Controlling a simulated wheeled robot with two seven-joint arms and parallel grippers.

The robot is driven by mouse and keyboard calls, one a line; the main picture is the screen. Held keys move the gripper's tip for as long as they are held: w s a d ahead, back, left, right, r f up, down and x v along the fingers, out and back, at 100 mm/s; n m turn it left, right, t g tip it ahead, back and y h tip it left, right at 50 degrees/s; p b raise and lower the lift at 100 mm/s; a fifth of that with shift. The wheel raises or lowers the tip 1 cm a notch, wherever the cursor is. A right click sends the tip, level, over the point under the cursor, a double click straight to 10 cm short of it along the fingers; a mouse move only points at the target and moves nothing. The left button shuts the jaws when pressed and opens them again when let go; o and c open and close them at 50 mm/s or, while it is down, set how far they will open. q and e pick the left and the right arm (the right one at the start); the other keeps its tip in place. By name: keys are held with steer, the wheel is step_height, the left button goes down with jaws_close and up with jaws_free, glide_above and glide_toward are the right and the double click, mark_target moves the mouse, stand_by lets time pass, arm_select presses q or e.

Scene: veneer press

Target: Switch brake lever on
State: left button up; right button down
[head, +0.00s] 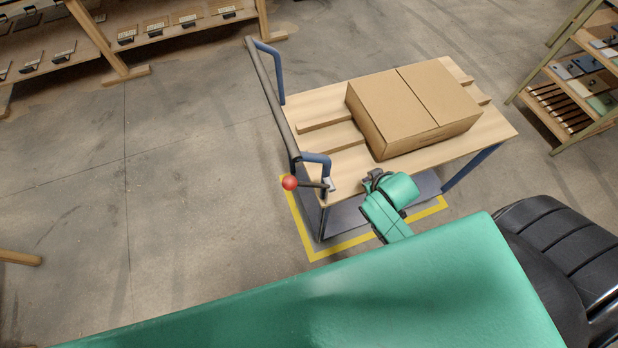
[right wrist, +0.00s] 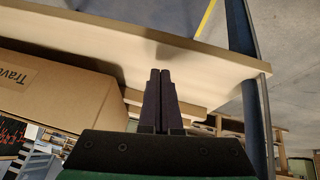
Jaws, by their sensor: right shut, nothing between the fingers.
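The brake lever is a short dark rod with a red ball knob (head: 290,183). It sits at the near left corner of a cart, below the push handle (head: 273,98), with its knob pointing left, away from the deck. My right gripper (head: 370,178) is at the cart's near edge, to the right of the lever and apart from it. In the right wrist view its two dark fingers (right wrist: 160,88) are together with nothing between them. The lever does not show clearly in that view. My left gripper is not in view.
A closed cardboard box (head: 400,98) rests on the cart's wooden deck (head: 318,92), close beyond my right gripper. Yellow tape (head: 335,246) marks the floor around the cart. Shelves (head: 570,75) stand at right and upper left. The floor left of the cart is clear.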

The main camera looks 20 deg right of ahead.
steer(key=w+d+r+n+t+y, duration=0.1)
steer(key=w+d+r+n+t, duration=0.1)
steer(key=w+d+r+t, duration=0.35)
steer(key=w+a+r+n+t+y, duration=0.25)
steer(key=a+r+n+y, duration=0.2)
steer(key=r, duration=0.55)
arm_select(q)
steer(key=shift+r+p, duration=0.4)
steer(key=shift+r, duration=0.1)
arm_select(e)
steer(key=s+a+r+n+g+y, duration=0.3)
steer(key=s+n+g+y, duration=0.1)
steer(key=s+g+y, duration=0.1)
steer(key=s+a+r+n+g+y, duration=0.3)
steer(key=s+n+g+y, duration=0.1)
steer(key=s+g+y, duration=0.2)
steer(key=shift+s+r+g, duration=0.3)
steer(key=shift+s+g, duration=0.3)
steer(key=shift+s, duration=0.45)
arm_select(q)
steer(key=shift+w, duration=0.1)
arm_select(e)
steer(key=shift+a+n, duration=0.2)
steer(key=shift+n, duration=0.05)
